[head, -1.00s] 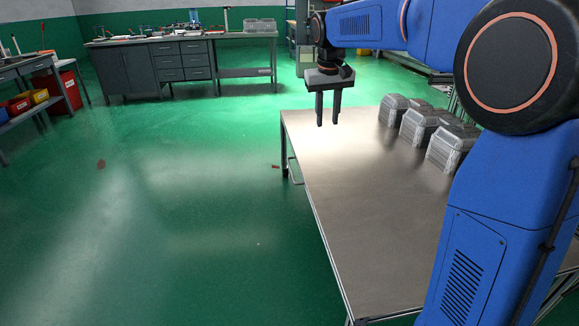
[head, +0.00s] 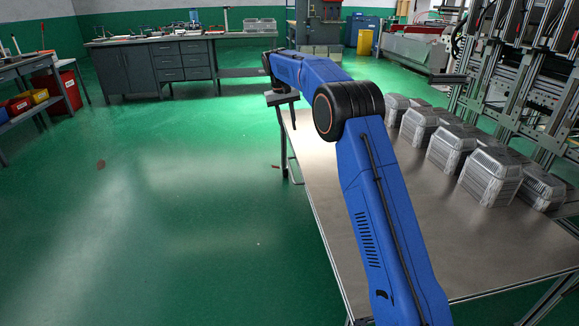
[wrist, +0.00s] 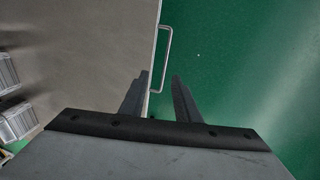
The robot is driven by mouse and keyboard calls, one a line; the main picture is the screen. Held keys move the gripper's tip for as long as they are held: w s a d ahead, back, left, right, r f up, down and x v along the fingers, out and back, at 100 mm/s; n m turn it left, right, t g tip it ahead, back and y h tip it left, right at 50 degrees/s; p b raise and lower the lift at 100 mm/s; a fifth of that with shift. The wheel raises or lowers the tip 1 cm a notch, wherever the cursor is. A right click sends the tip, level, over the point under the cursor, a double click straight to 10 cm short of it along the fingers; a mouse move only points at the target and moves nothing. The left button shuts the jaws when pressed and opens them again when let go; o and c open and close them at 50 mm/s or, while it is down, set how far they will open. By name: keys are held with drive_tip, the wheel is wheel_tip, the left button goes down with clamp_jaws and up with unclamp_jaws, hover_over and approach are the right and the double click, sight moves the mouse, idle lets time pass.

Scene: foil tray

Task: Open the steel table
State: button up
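The steel table (head: 400,235) stands at the right of the head view, its grey top flat. A thin metal handle (wrist: 167,50) sticks out from its side edge in the wrist view; in the head view the handle (head: 292,172) shows small at the table's left side. My gripper (head: 294,122) is by the table's far left corner in the head view. In the wrist view my gripper (wrist: 160,80) is open, with the table edge and the near end of the handle seen between its fingertips. Nothing is held. I cannot tell its height over the handle.
Several ribbed silver containers (head: 452,148) stand along the table's right side, beside metal frame machinery (head: 530,70). The green floor (head: 150,220) left of the table is open. A grey workbench (head: 150,70) stands at the back, and a red bin (head: 66,90) is at the far left.

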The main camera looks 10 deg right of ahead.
approach(291, 169)
drive_tip(key=f, duration=0.5)
drive_tip(key=d+f, duration=0.1)
drive_tip(key=f, duration=0.1)
drive_tip(key=shift+w+f, duration=0.25)
idle(0.3)
clamp_jaws()
